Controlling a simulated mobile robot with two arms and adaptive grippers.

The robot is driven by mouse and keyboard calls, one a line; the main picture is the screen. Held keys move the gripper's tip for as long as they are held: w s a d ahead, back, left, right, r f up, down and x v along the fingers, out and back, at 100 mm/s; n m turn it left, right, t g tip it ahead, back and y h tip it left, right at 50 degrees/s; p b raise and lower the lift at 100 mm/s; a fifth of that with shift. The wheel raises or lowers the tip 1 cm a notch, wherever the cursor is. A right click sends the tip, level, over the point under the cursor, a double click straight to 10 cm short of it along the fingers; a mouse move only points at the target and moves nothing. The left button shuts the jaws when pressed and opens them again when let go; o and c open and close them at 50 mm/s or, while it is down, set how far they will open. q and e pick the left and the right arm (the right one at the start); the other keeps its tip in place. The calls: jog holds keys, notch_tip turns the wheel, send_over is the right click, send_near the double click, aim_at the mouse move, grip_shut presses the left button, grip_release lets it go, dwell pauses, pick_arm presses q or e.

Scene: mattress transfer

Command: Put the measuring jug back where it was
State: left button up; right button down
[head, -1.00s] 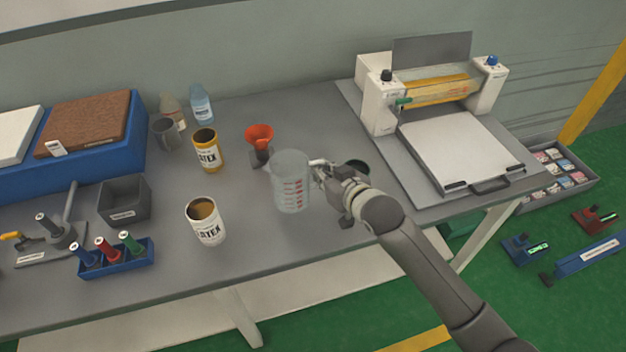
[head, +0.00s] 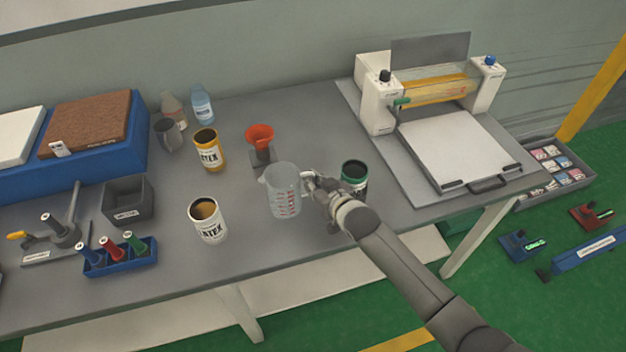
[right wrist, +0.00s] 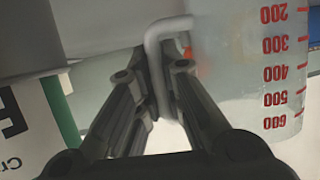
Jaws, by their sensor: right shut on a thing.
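The measuring jug (head: 281,191) is clear with red markings and stands about upright at the middle of the grey table, in front of the orange funnel. I cannot tell whether its base touches the table. My right gripper (head: 312,187) is shut on its handle, from the right side. In the right wrist view the jug (right wrist: 255,60) fills the right part, with its pale handle (right wrist: 155,60) between the fingers (right wrist: 160,85). The left gripper is not in view.
A green-rimmed can (head: 354,178) stands just right of my gripper. A white can (head: 208,221) and a yellow can (head: 209,150) stand to the left. The orange funnel (head: 260,137) is on a stand behind the jug. A roller press (head: 455,140) occupies the right end.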

jog(key=shift+f, duration=0.15)
jog(key=c, duration=1.5)
grip_release()
jog(key=shift+c, duration=0.2)
jog(key=shift+f+b, duration=0.2)
jog(key=shift+b, duration=0.3)
jog(key=shift+s+d+r, duration=0.15)
jog(key=shift+s+r, duration=0.05)
jog(key=shift+s, duration=0.1)
jog(key=b+v, duration=0.1)
jog(key=v, duration=0.7)
jog(key=shift+s+f, duration=0.15)
jog(key=shift+s, duration=0.15)
jog(key=shift+b+v, duration=0.3)
jog(key=shift+v, duration=0.55)
